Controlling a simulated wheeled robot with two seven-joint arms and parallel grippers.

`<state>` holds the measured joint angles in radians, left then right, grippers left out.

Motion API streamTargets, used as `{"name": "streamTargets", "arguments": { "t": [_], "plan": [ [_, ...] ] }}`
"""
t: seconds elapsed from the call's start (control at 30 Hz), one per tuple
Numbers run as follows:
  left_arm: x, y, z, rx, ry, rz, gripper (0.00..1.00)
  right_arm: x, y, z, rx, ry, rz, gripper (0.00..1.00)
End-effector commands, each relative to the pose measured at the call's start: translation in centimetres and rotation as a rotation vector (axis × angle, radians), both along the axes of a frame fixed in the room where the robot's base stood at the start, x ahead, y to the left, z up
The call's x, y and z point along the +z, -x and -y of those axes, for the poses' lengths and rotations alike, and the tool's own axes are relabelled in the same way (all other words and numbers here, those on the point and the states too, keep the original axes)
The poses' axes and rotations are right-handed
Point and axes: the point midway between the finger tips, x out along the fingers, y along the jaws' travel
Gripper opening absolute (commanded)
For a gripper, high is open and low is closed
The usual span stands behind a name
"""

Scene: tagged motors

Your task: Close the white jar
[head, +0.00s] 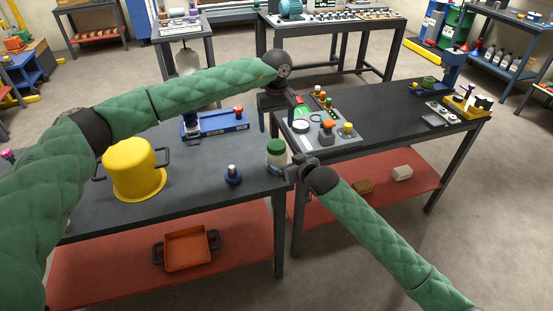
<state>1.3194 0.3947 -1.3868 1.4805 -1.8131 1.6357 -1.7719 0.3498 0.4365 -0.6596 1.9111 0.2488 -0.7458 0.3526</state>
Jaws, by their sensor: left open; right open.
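The white jar (276,161) is at the right end of the near left table, with a green lid (276,146) on its top. I cannot tell whether the lid is fully seated. My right gripper (287,173) is open, low at the jar's right side; whether its fingers touch the jar is unclear. My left gripper (284,104) is open, above and behind the jar, apart from the lid. Its fingertips are small and hard to make out against the dark tables.
A yellow pot (133,170) and a small dark-blue item (233,175) stand on the left table (200,199). A blue fixture (215,123) lies behind. The right table (375,112) holds a grey tray with coloured knobs (327,131). An orange pan (187,249) sits on the lower shelf.

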Motion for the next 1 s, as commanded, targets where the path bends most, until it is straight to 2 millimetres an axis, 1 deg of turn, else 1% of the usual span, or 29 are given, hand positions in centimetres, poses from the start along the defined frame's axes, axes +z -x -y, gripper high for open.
{"name": "streamTargets", "arguments": {
  "t": [0.23, 0.37, 0.8, 1.0],
  "plan": [
    [0.0, 0.0, 0.1, 0.001, 0.003, -0.001, 0.75, -0.1, 0.0, 0.0, 0.0, 0.001, -0.001, 0.92],
    [-0.1, 0.1, 0.1, 0.001, 0.003, -0.001, 0.75, -0.3, -0.6, -0.4, 0.0, 0.0, -0.001, 0.92],
    [-0.1, 0.1, 0.1, 0.001, 0.004, -0.002, 0.75, -2.5, -5.1, -3.0, -0.001, 0.0, -0.001, 0.92],
    [-0.1, 0.1, 0.1, 0.001, 0.004, -0.002, 0.75, -2.9, -6.0, -3.6, 0.0, 0.001, -0.001, 0.92]
  ]
}}
